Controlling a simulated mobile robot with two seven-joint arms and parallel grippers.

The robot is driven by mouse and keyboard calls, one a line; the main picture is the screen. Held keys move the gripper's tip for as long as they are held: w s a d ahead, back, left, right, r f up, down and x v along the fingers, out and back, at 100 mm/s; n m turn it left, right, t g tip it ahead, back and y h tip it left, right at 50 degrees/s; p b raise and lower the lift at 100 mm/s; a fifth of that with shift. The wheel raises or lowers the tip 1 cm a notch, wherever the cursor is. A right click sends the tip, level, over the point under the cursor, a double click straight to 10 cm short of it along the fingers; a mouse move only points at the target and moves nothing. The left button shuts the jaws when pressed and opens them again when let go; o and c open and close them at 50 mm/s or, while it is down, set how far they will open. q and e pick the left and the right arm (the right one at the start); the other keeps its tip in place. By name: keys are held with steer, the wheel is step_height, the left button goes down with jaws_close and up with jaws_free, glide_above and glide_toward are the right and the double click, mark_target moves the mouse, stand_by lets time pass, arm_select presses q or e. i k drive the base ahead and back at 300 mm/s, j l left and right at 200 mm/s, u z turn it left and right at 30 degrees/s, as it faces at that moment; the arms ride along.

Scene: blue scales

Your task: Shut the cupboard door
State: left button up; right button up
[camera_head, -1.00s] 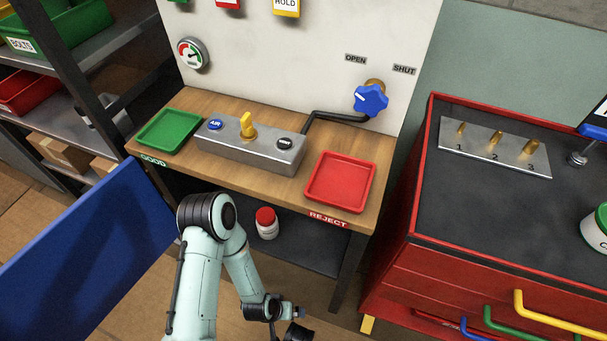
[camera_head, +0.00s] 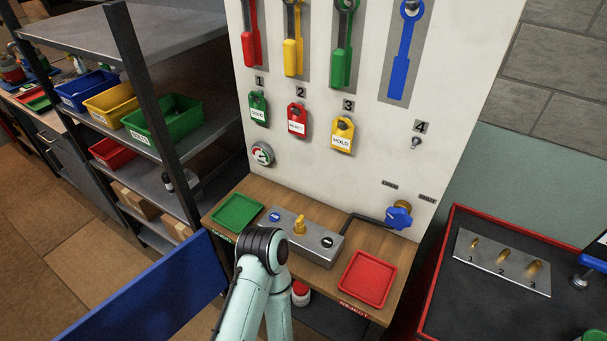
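The cupboard door is most likely the blue panel (camera_head: 150,297) at the lower left, standing out at an angle from the front of the wooden bench (camera_head: 262,190). One of my pale green arms comes up from the bottom edge, with its dark elbow joint beside the panel's right end. I cannot tell whether they touch. The cupboard space under the bench top is mostly hidden behind my arm, and a white bottle with a red lid (camera_head: 300,293) shows in it. Neither gripper is in view.
On the bench are a green tray (camera_head: 237,212), a grey control box (camera_head: 318,241) and a red tray (camera_head: 366,279). A blue knob (camera_head: 398,217) is on the white board behind. A metal shelf rack (camera_head: 150,150) stands left, a red cabinet (camera_head: 440,262) right.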

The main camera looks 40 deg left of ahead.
mark_target(158, 302)
steer(key=k+j, duration=0.35)
steer(key=k+j+z, duration=0.1)
steer(key=k+j, duration=0.2)
steer(key=k, duration=0.2)
steer(key=k+j+z, duration=0.1)
steer(key=k+j, duration=0.2)
steer(key=k, duration=0.15)
steer(key=k+j+z, duration=0.1)
steer(key=k+j, duration=0.2)
steer(key=k, duration=0.15)
steer(key=k+j+z, duration=0.1)
steer(key=k+j, duration=0.2)
steer(key=k+j+z, duration=0.1)
steer(key=k+j, duration=0.2)
steer(key=j, duration=0.15)
steer(key=k+j+z, duration=0.1)
steer(key=k+j, duration=0.2)
steer(key=j, duration=0.15)
steer(key=j+z, duration=0.15)
steer(key=j, duration=0.95)
steer(key=i+j, duration=0.15)
steer(key=j, duration=0.15)
steer(key=i+j, duration=0.2)
steer(key=k+j+z, duration=0.15)
steer(key=j, duration=0.15)
steer(key=j+z, duration=0.1)
steer(key=j, duration=0.25)
steer(key=k+j+z, duration=0.15)
steer(key=j, duration=0.15)
